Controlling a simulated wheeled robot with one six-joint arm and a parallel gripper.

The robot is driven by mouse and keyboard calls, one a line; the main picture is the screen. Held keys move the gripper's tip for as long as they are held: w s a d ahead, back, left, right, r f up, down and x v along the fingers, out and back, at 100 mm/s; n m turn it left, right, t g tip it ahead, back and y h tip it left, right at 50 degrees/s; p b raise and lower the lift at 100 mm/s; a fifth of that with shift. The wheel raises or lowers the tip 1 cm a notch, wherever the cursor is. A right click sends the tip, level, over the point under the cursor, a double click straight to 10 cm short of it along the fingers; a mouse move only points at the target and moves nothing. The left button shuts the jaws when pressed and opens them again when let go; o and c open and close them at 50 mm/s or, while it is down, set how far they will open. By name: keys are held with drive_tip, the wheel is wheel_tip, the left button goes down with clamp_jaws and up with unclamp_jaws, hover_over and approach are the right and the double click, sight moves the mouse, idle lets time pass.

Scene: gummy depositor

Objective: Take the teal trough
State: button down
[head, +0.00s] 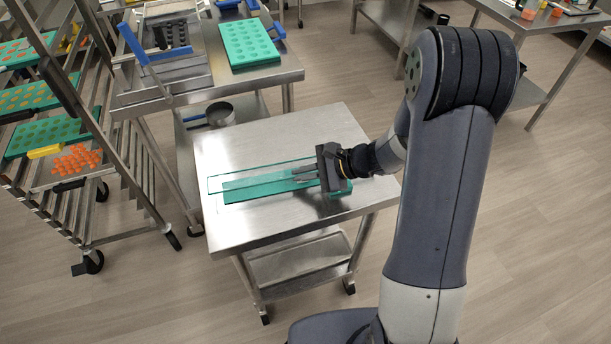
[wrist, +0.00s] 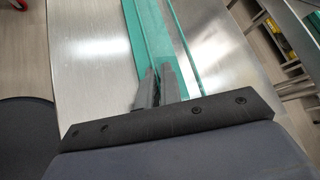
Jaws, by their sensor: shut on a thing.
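The teal trough (head: 262,189) is a long, narrow piece over the steel table (head: 345,130). It shows as a solid teal strip with a thin teal outline alongside, and I cannot tell whether it touches the tabletop. My gripper (head: 305,175) reaches in from the right and is shut on the trough near its right end. In the wrist view, the two fingers (wrist: 155,88) pinch a thin teal edge of the trough (wrist: 153,22), which runs away from the gripper. My gripper hides part of the trough's right end.
A second steel table (head: 290,74) behind holds a green moulded tray (head: 248,43) and a blue-handled frame (head: 146,62). A pot (head: 220,113) sits on its lower shelf. A wheeled rack (head: 150,195) with green trays stands left. The tabletop around the trough is clear.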

sight(303, 185)
wheel_tip(303, 185, up, 10)
drive_tip(key=shift+p, duration=0.3)
idle(2.0)
